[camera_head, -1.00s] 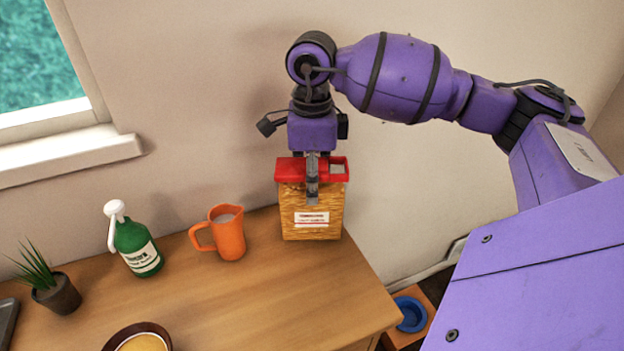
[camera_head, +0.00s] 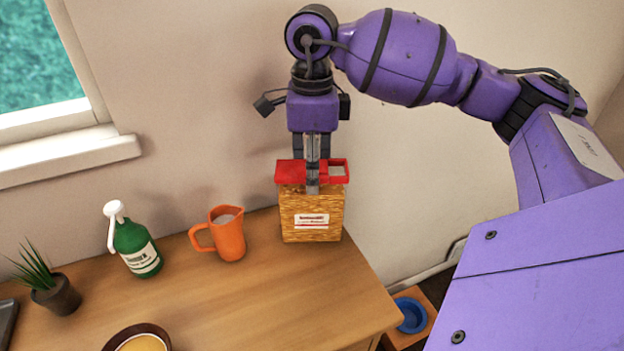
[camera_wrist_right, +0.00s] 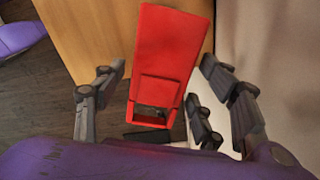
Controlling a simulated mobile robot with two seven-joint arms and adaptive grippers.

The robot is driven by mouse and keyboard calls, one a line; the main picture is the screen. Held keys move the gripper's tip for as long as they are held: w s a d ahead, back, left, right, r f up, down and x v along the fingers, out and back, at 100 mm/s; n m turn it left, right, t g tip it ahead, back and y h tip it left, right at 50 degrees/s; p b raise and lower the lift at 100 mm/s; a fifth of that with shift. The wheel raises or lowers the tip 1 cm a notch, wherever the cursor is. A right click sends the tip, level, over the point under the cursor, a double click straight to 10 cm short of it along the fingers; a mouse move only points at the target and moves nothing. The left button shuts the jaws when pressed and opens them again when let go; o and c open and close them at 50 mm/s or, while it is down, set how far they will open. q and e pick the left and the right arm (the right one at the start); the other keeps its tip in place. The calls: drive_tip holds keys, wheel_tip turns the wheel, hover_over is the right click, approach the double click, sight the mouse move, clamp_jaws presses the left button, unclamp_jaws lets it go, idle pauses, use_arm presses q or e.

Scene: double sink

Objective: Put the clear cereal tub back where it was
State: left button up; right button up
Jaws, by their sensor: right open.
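The clear cereal tub (camera_head: 311,228) stands upright at the back right of the wooden counter, close to the wall. It is full of golden cereal and has a white label and a red lid. In the right wrist view its red lid (camera_wrist_right: 172,45) lies between my spread fingers. My right gripper (camera_head: 312,185) points down over the tub, with one finger in front of the lid. In the right wrist view the right gripper (camera_wrist_right: 160,88) is open, with a gap on each side of the lid. My left gripper is not in view.
An orange jug (camera_head: 228,236) stands just left of the tub. A green spray bottle (camera_head: 137,247), a potted plant (camera_head: 58,294) and a bowl (camera_head: 140,338) are further left. The counter (camera_head: 290,295) in front of the tub is clear. A blue dish (camera_head: 411,315) sits lower at the right.

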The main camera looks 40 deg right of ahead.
wheel_tip(320, 180, up, 8)
drive_tip(key=shift+r, duration=0.15)
